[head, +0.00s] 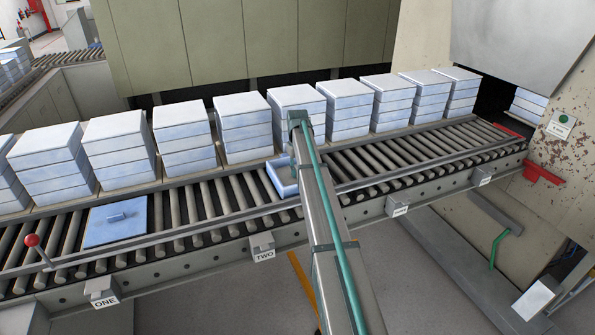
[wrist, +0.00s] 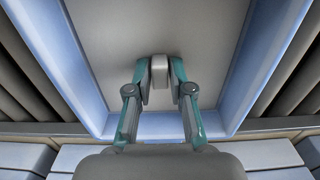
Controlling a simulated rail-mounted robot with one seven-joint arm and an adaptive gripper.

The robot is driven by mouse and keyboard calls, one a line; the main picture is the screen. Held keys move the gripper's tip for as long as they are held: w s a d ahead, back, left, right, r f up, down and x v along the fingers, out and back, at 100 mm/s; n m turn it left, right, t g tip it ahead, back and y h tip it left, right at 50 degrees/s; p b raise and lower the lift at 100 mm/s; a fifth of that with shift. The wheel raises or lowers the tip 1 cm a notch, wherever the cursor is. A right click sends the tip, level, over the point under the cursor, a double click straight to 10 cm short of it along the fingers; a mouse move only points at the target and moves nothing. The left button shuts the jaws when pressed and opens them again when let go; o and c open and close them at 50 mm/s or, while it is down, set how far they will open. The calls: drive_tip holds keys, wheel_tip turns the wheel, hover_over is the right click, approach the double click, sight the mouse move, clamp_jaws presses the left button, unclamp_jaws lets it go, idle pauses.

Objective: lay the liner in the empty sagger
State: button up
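The sagger (head: 280,178) is a shallow light-blue open tray on the rollers above the TWO label. My arm hides much of it in the head view. In the wrist view, its blue walls (wrist: 62,60) frame a flat grey sheet, which looks like the liner (wrist: 110,55). A small pale block (wrist: 160,68) stands up from the grey surface. My gripper (wrist: 160,80) has a finger against each side of this block and looks shut on it. I cannot tell whether the liner touches the sagger floor. The gripper is hidden behind my arm in the head view.
A blue plate with a small handle (head: 115,221) lies on the rollers near the ONE label. Stacked blue saggers (head: 180,135) stand in a row behind the roller line. A red-knobbed lever (head: 32,241) is at the left. Rollers right of the sagger are bare.

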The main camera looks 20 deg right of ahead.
drive_tip(key=o, duration=0.3)
wheel_tip(320, 180, up, 12)
idle(0.7)
drive_tip(key=shift+s, duration=0.1)
